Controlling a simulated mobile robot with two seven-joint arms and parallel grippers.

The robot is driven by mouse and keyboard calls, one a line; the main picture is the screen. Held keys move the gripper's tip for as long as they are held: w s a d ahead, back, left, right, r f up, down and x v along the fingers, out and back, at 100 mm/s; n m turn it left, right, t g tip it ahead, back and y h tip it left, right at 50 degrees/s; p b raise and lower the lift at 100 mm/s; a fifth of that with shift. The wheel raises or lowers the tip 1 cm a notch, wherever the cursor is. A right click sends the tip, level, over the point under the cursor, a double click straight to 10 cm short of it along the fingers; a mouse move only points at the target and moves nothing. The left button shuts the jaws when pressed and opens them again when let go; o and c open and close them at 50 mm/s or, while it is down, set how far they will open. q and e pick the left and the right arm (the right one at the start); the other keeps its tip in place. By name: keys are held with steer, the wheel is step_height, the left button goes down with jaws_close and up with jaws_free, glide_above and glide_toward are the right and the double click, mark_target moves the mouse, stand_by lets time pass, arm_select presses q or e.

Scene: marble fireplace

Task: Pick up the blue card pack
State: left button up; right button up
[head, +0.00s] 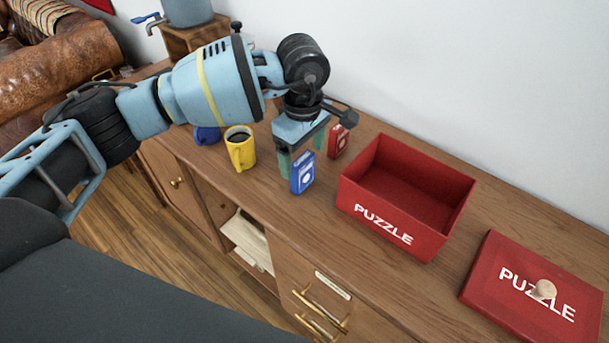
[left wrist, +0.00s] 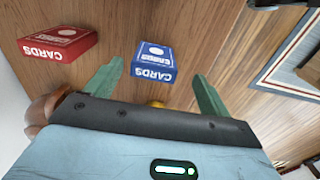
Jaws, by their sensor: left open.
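The blue card pack (head: 302,174) stands on the wooden cabinet top, left of the red puzzle box, in the head view. In the left wrist view the blue card pack (left wrist: 154,62) lies ahead of and between the fingertips, apart from both. My left gripper (head: 302,155) is open, pointing down just behind the pack. Its two green fingers also show in the left wrist view (left wrist: 157,72), with nothing held. My right gripper is not in view.
A red card pack (head: 338,141) stands close behind the gripper. The open puzzle box (head: 388,226) is to the right, its lid (head: 530,285) farther right. A yellow mug (head: 240,152) with dark liquid and a blue mug (head: 207,135) stand left. The wall is behind.

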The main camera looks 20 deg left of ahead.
mark_target(302, 174)
arm_select(q)
steer(key=shift+w+a+f, duration=0.25)
steer(key=shift+w, duration=0.05)
step_height(302, 174, down, 2)
steer(key=shift+s+d, duration=0.1)
steer(key=shift+w+f+p, duration=0.15)
steer(key=shift+f, duration=1.25)
steer(key=shift+w+f+p, duration=0.1)
steer(key=shift+f+p, duration=0.05)
steer(key=shift+f, duration=1.25)
steer(key=c, duration=1.1)
